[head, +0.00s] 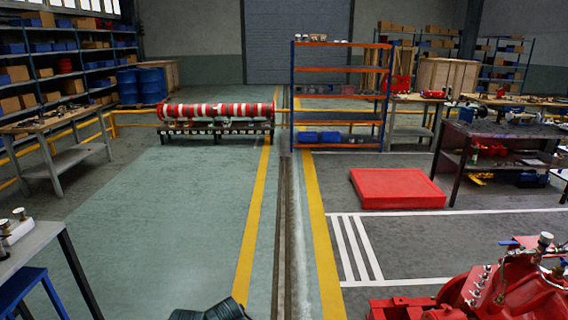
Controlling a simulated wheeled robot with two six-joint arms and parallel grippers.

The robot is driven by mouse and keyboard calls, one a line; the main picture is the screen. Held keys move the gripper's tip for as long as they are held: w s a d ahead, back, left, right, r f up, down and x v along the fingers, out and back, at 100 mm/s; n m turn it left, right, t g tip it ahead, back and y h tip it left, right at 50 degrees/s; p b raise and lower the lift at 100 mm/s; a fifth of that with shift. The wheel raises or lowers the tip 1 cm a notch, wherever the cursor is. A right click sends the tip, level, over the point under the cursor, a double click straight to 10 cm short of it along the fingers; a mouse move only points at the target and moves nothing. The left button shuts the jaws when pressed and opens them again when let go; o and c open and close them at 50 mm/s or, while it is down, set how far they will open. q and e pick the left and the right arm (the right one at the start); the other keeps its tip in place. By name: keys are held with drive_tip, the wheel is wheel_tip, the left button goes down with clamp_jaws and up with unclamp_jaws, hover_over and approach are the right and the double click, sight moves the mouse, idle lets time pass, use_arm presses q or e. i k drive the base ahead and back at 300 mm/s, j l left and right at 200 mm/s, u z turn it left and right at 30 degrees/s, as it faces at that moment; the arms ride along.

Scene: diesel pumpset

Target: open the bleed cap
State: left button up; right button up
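A red machine (490,292), which looks like the diesel pumpset, stands at the lower right of the head view, cut off by the right and bottom edges. Several small silver fittings run in a row on its top. A larger silver round cap (545,240) sits on its upper right part, with thin dark lines near it. I cannot tell which fitting is the bleed cap, or whether any is loose.
Clear green floor (170,220) and yellow lines lie left of the machine. A dark ribbed object (212,311) lies at the bottom edge. A red slab (397,188) rests on the floor beyond. A workbench (500,132) stands at right, a grey table (30,245) at left.

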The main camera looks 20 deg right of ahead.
sight(546, 237)
drive_tip(key=i+z, duration=0.25)
drive_tip(key=z, duration=0.15)
drive_tip(key=i+z, duration=0.25)
drive_tip(key=z, duration=0.2)
drive_tip(key=i+z, duration=0.25)
drive_tip(key=z, duration=0.15)
drive_tip(key=i+j+z, duration=0.2)
drive_tip(key=z, duration=0.25)
drive_tip(key=i+z, duration=0.15)
drive_tip(key=z, duration=0.35)
drive_tip(key=i+z, duration=0.1)
drive_tip(key=z, duration=0.4)
drive_tip(key=i+j+z, duration=0.1)
drive_tip(key=z, duration=0.4)
drive_tip(key=i+j+z, duration=0.1)
drive_tip(key=z, duration=0.4)
drive_tip(key=i+j+z, duration=0.25)
drive_tip(key=z, duration=0.3)
drive_tip(key=i+j, duration=0.05)
